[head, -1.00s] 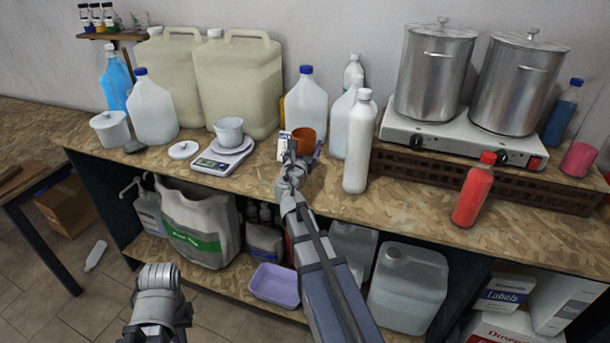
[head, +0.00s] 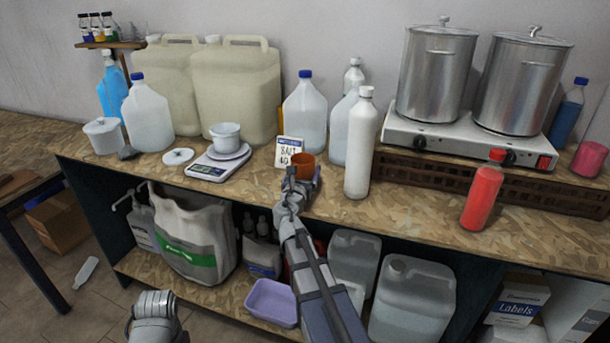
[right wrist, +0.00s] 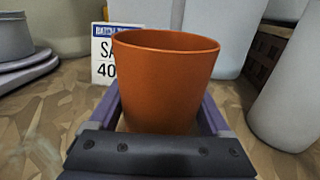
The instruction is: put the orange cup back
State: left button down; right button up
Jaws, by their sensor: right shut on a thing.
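The orange cup (head: 303,163) is upright near the middle of the bench, just in front of a small white sign (head: 289,150). My right gripper (head: 301,180) is shut on the cup. In the right wrist view the orange cup (right wrist: 163,80) stands between the two purple fingers, its open rim up. Its base is hidden by the gripper, so I cannot tell whether it touches the bench. Of my left arm only a grey link shows at the bottom left; its gripper is out of view.
A scale (head: 217,166) with a white cup (head: 226,136) stands left of the sign. A white bottle (head: 360,148) stands close on the right, with jugs (head: 305,112) behind. A red bottle (head: 482,195) is farther right. Bare bench lies between it and the white bottle.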

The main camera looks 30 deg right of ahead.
jog(key=shift+f, duration=0.15)
jog(key=o, duration=1.3)
jog(key=shift+c, duration=0.2)
jog(key=shift+r, duration=0.4)
jog(key=v, duration=1.2)
jog(key=shift+f, duration=0.15)
